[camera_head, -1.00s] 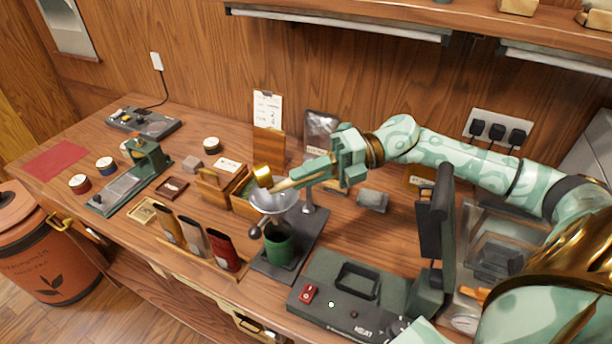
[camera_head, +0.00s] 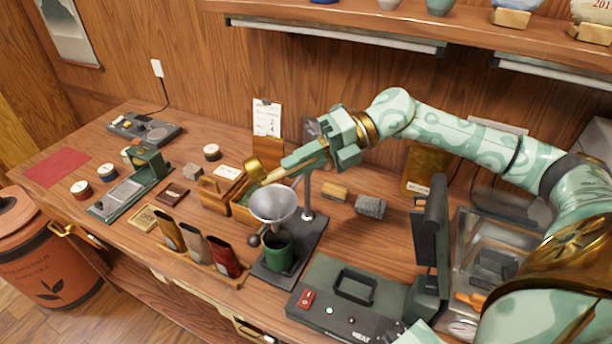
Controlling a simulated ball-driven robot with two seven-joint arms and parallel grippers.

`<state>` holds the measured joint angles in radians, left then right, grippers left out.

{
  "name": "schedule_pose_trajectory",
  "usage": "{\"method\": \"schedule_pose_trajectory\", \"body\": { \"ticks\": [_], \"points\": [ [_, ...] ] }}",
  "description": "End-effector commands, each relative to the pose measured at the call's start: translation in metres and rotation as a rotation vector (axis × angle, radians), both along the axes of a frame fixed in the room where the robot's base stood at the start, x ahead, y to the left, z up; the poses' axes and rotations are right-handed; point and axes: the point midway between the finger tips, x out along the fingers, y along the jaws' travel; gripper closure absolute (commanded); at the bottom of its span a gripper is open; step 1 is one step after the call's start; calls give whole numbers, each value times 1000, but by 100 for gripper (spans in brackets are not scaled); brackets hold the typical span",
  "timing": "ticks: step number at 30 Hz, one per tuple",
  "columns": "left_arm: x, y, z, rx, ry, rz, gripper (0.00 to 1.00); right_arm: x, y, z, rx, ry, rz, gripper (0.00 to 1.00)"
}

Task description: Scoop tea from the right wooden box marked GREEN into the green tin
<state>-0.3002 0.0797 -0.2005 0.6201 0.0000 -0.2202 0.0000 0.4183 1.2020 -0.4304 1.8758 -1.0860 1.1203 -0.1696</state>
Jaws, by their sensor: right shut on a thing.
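My right gripper (camera_head: 326,148) is shut on the handle of a scoop with a brass head (camera_head: 254,168). The scoop's head is above the right wooden box (camera_head: 240,212), behind and left of the funnel. Whether the scoop holds tea cannot be seen. The box is partly hidden by the scoop and funnel; some green tea shows in it. A metal funnel (camera_head: 274,204) on a stand sits above the green tin (camera_head: 278,252), which stands upright on the dark stand base. My left gripper is not in view.
Another wooden box (camera_head: 214,194) stands left of the right one. A rack with several coloured pouches (camera_head: 196,248) is in front. A dark sealing machine (camera_head: 345,300) stands at the front right. A stand post (camera_head: 308,190) rises beside the funnel.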

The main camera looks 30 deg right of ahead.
Motion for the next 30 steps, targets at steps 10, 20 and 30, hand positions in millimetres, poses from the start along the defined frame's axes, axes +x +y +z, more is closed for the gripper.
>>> {"method": "schedule_pose_trajectory", "body": {
  "ticks": [10, 20, 30],
  "points": [
    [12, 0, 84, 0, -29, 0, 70, 2, 70, 116, -280, 26, 238, 100],
    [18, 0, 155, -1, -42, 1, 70, -20, 123, 123, -615, -5, 491, 100],
    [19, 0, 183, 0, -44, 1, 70, -22, 72, 61, -991, 126, 217, 100]
  ]
}}
